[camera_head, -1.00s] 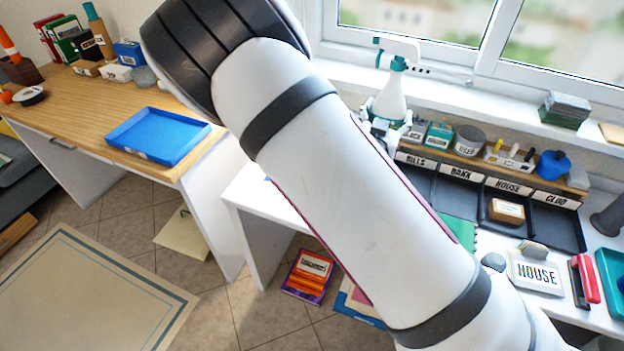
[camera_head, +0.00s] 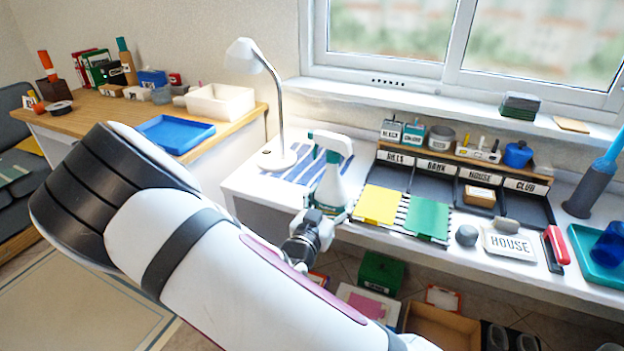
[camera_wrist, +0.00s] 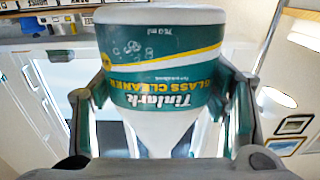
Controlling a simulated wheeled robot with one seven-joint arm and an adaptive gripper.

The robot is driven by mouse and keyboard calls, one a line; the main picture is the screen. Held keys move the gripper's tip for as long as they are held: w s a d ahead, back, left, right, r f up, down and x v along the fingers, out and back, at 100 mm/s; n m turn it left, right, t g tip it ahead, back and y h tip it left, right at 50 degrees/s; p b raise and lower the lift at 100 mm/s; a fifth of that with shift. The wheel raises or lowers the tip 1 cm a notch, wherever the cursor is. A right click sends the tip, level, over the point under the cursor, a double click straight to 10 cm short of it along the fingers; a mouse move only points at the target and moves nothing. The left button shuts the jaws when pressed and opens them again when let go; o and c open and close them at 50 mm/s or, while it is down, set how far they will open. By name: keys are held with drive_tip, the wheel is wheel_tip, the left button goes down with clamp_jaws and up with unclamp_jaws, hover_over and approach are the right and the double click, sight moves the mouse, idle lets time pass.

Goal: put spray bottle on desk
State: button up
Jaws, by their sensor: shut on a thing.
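A white lamp (camera_head: 277,157) stands on a striped cloth (camera_head: 300,172) behind the bottle. Yellow (camera_head: 377,205) and green (camera_head: 427,217) notebooks lie to the right. Black labelled trays (camera_head: 433,180) line the back. A wooden desk (camera_head: 90,108) stands at the left.

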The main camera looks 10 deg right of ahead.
drive_tip(key=w, duration=0.4)
drive_tip(key=w+d+b, duration=0.1)
drive_tip(key=w, duration=0.4)
drive_tip(key=w+f, duration=0.1)
drive_tip(key=w, duration=0.4)
drive_tip(key=shift+d+b, duration=0.35)
drive_tip(key=shift+b, duration=0.05)
drive_tip(key=shift+w+f, duration=0.2)
drive_tip(key=shift+f, duration=0.1)
drive_tip(key=shift+f+b, duration=0.35)
drive_tip(key=shift+f, duration=1.15)
drive_tip(key=shift+s+f+b, duration=0.1)
drive_tip(key=shift+f+b, duration=0.2)
drive_tip(key=shift+f, duration=0.05)
drive_tip(key=o, duration=1.7)
drive_tip(key=shift+f, duration=0.15)
drive_tip(key=shift+r+p, duration=0.3)
drive_tip(key=shift+r, duration=0.1)
drive_tip(key=p+v, duration=0.1)
drive_tip(key=v, duration=1.1)
